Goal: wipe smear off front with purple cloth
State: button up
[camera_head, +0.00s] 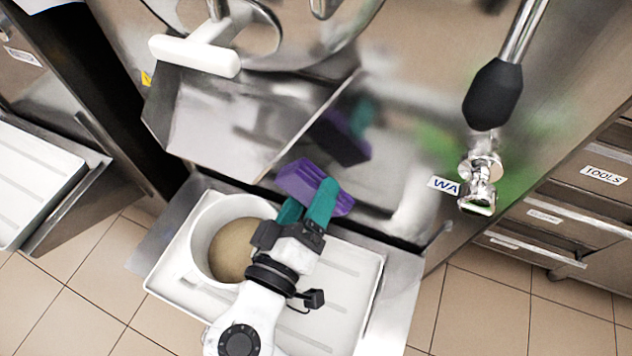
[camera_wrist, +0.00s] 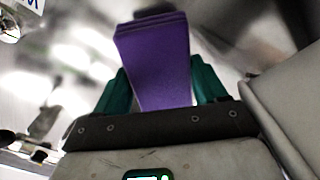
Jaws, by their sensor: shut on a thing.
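My gripper (camera_head: 307,205) has teal fingers and is shut on the folded purple cloth (camera_head: 306,180). In the wrist view, the cloth (camera_wrist: 155,62) stands up between the two fingers (camera_wrist: 163,90). The freezer's shiny steel front (camera_head: 400,175) is just beyond the cloth. A dark purple and teal reflection of cloth and fingers shows on it, apart from the cloth, and I see no clear contact. Blurred green patches show on the front to the right, around the tap; I cannot tell whether they are smear or reflection.
A white tub (camera_head: 203,235) with beige contents stands on a white tray (camera_head: 338,300) beneath my gripper. A steel chute (camera_head: 215,130) with a white handle (camera_head: 195,55) juts out at upper left. A black-gripped lever (camera_head: 493,95) and metal tap (camera_head: 480,180) stick out at right. Labelled drawers (camera_head: 590,175) stand far right.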

jog(key=shift+v, duration=0.9)
jog(key=shift+v, duration=1.55)
